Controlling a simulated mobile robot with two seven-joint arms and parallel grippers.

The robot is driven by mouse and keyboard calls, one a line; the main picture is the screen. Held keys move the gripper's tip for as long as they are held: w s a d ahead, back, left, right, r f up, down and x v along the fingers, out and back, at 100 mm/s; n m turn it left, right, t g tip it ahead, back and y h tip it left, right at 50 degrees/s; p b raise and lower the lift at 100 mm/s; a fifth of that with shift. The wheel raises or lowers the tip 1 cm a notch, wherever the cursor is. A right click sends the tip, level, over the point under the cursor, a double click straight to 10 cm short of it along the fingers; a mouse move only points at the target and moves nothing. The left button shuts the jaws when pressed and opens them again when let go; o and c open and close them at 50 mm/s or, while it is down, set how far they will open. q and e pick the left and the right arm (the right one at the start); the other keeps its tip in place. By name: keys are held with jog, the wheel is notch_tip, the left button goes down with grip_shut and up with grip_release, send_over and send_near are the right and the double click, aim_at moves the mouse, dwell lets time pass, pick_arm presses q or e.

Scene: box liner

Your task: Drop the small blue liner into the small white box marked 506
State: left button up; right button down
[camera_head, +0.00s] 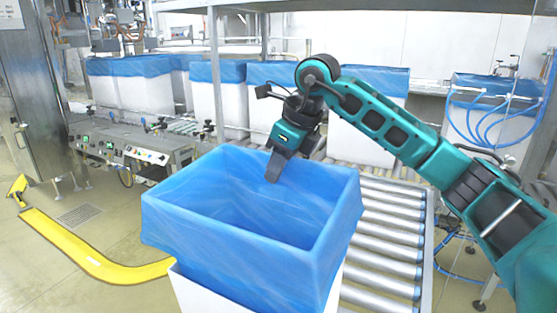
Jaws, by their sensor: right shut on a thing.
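The blue liner (215,249) is an open-topped, box-shaped sheet at the front centre. It sits over the top of a white box (190,292), whose wall shows below the liner's lower edge. The liner looks slightly offset from the box, and I cannot tell how deep it reaches inside. No 506 mark is visible. My right gripper (273,178) comes from the right, points down at the liner's far rim and is shut on the liner there. Its fingertips overlap the inner side of the far wall. My left gripper is not in view.
A roller conveyor (388,235) runs right of and behind the box. Several blue-lined white boxes (222,105) stand along the back. A control panel unit (150,154) is at the left. A yellow floor rail (75,245) curves at the lower left, with free floor around it.

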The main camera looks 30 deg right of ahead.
jog(key=b, duration=0.3)
send_over(279, 228)
jog(key=f, duration=0.3)
jog(key=w+f, duration=0.1)
jog(key=shift+d+f, duration=0.35)
jog(key=f+b, duration=0.2)
jog(key=f, duration=0.1)
jog(key=f+b, duration=0.2)
jog(key=f, duration=0.1)
jog(key=f+b, duration=0.2)
jog(key=f, duration=0.1)
jog(key=shift+w+d+f, duration=0.1)
jog(key=shift+d+f, duration=0.15)
jog(key=shift+f, duration=0.1)
jog(key=shift+f+b, duration=0.45)
jog(key=shift+f, duration=0.25)
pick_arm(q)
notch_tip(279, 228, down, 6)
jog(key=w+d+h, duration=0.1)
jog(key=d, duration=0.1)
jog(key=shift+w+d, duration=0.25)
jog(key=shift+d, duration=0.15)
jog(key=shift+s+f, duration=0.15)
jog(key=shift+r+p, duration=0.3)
pick_arm(e)
jog(key=shift+w+a, duration=0.15)
jog(key=c, duration=1.1)
grip_release()
jog(key=shift+o, duration=1.4)
